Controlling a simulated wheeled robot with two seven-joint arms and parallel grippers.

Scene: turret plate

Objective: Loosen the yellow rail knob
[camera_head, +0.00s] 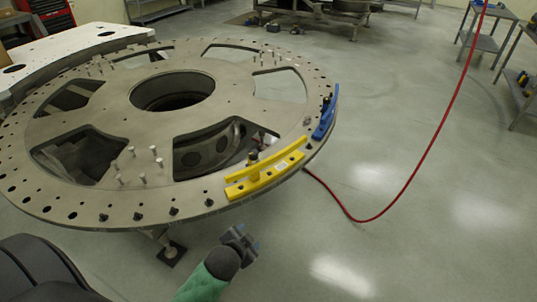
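The yellow rail (264,175) lies along the near right rim of the round metal turret plate (122,210). A small dark knob (253,157) stands at its upper left side; its details are too small to tell. My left gripper (244,238), on a green-sleeved arm, is below the rail in the picture, past the plate's near edge, over the floor. It is apart from the rail and knob. I cannot tell whether its fingers are open or shut. My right gripper is out of view.
A blue rail (325,118) sits farther along the rim, to the right. Several bolts (143,178) stand up from the plate, which has large cutouts. A red hose (411,175) runs down to the plate's right edge. The floor at right is clear up to the shelves (484,42).

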